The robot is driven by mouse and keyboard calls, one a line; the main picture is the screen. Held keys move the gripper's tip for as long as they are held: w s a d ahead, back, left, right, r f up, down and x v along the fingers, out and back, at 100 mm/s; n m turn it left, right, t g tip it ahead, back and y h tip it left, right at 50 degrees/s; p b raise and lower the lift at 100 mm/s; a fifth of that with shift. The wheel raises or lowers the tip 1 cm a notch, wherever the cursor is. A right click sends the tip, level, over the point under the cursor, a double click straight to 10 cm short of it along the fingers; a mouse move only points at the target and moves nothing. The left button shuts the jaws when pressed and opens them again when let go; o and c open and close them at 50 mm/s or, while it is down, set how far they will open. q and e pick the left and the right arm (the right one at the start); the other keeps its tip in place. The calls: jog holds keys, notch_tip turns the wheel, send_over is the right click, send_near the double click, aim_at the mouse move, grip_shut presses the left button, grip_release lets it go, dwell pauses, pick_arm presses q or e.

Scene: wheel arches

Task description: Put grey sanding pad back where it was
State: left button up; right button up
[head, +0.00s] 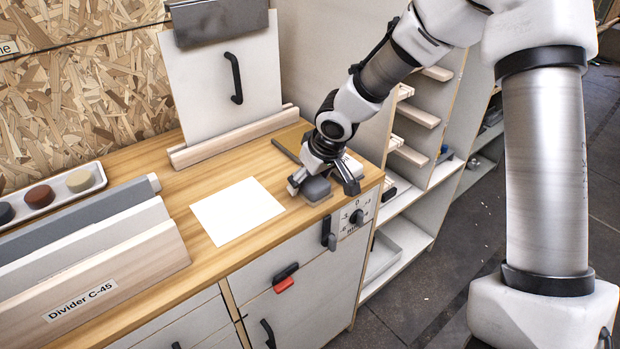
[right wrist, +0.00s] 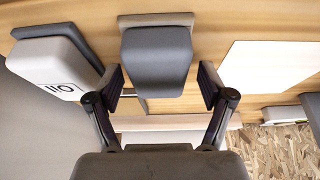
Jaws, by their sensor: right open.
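The grey sanding pad (head: 316,189) is a rounded grey block near the right front corner of the wooden worktop (head: 205,178). A flat grey edge (right wrist: 155,20) shows beside it in the right wrist view, where the pad (right wrist: 157,60) lies between the fingers. My right gripper (head: 322,187) is open and low over the worktop, with one finger on each side of the pad. In the right wrist view the gripper (right wrist: 160,86) has a visible gap on both sides of the pad. My left gripper is not in view.
A white block marked "Oil" (right wrist: 48,68) stands close beside the right gripper. A white sheet (head: 237,210) lies flat to the left. Divider boards (head: 95,270) and a tray of round pots (head: 92,166) are further left. A white upright board (head: 205,100) stands behind.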

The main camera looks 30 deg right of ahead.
jog(key=shift+r+p, duration=0.35)
jog(key=shift+r, duration=0.05)
jog(key=p+v, duration=0.1)
jog(key=v, duration=1)
jog(key=shift+s+r, duration=0.15)
jog(key=shift+r, duration=0.1)
